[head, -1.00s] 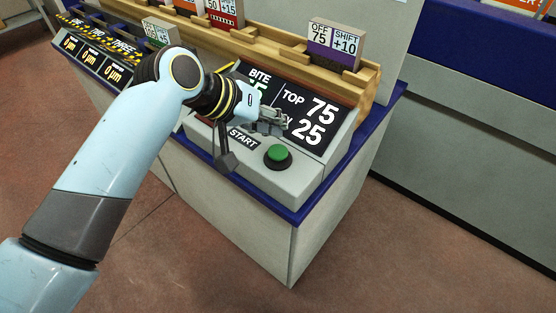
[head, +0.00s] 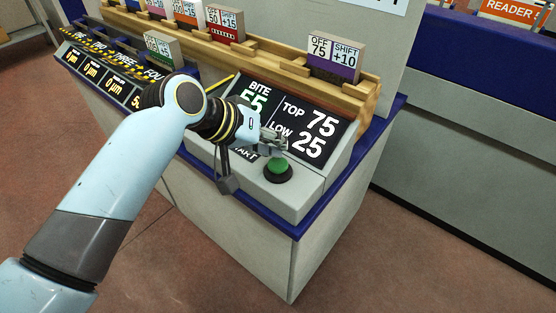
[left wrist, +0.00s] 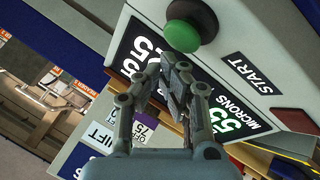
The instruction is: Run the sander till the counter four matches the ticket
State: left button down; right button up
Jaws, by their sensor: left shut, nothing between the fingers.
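The green START button (head: 277,165) sits in a black ring on the grey console, below the display panel (head: 306,133) reading BITE 55, TOP 75, LOW 25. My left gripper (head: 279,144) is shut and empty, just above the button in the head view. In the left wrist view the closed fingertips (left wrist: 172,65) are beside the green button (left wrist: 187,30); I cannot tell if they touch it. At left, counters one to three (head: 92,70) read 0 µm. Counter four (head: 137,101) is partly hidden by my arm and begins with 5. I cannot make out a ticket. My right gripper is out of view.
A purple block (head: 333,72) marked OFF 75, SHIFT +10 stands on the wooden rack (head: 285,66). A red block (head: 226,36) and others stand farther left. A green block (head: 163,51) is by the counters. Another blue-topped bench (head: 470,55) stands at right.

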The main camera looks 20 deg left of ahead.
pick_arm(q)
jog(key=shift+f, duration=0.1)
dwell(0.6)
jog(key=shift+f, duration=0.25)
jog(key=shift+f, duration=0.1)
jog(key=shift+f, duration=0.55)
dwell(0.8)
jog(key=shift+r, duration=0.1)
jog(key=shift+r+p, duration=0.9)
jog(key=shift+p, duration=0.2)
